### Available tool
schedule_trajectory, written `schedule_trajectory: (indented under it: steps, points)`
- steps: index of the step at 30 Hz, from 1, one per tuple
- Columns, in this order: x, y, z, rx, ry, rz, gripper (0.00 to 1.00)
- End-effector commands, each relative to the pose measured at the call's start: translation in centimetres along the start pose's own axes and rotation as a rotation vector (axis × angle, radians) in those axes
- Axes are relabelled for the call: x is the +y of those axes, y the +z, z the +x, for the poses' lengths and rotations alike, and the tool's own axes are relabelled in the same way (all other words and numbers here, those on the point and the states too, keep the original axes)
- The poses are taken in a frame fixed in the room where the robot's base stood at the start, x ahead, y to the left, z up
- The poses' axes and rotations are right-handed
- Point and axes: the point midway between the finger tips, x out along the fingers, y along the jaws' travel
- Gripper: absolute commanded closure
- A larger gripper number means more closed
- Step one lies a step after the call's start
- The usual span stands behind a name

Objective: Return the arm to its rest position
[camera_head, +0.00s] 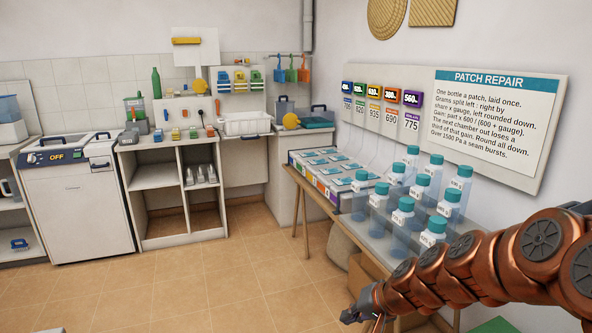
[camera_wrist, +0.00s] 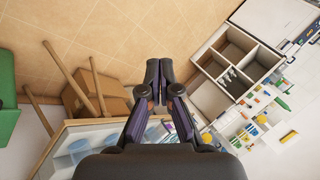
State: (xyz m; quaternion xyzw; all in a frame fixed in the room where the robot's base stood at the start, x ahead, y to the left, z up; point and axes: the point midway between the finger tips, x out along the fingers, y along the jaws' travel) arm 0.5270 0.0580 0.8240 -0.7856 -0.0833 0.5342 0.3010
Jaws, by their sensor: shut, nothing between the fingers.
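My copper-coloured arm reaches in from the right edge in the head view, with my gripper (camera_head: 372,308) at its end, low and in front of the bottle table. In the wrist view my gripper (camera_wrist: 158,82) is shut, its two dark fingers meeting at the tips with nothing between them. The fingertips are over open tiled floor and touch nothing that I can see. Part of the table behind the arm is hidden in the head view.
Several teal-capped bottles (camera_head: 404,212) stand on the table at right, close behind my arm. A cardboard box (camera_wrist: 100,92) is under it. A patch tray (camera_head: 330,170) lies at the table's far end. The tiled floor (camera_head: 200,285) at left is clear.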

Motion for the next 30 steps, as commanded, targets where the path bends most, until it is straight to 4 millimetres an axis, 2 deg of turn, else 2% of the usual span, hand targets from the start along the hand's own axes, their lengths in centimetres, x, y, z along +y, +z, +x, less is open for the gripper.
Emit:
schedule_trajectory:
  steps: [1, 3, 9, 16, 24, 27, 30]
  points:
    - [-1.6, 1.2, -2.2, -0.028, 0.01, -0.042, 1.0]
    - [-2.6, 3.4, -4.1, -0.079, 0.032, -0.088, 1.0]
    - [-4.0, 9.2, -10.0, -0.212, 0.121, -0.202, 1.0]
    - [-3.1, 15.3, -17.4, -0.348, 0.275, -0.28, 1.0]
    - [-0.3, 21.0, -26.2, -0.469, 0.48, -0.293, 1.0]
    - [0.6, 22.3, -28.4, -0.494, 0.535, -0.284, 1.0]
    - [1.2, 23.0, -29.6, -0.509, 0.568, -0.276, 1.0]
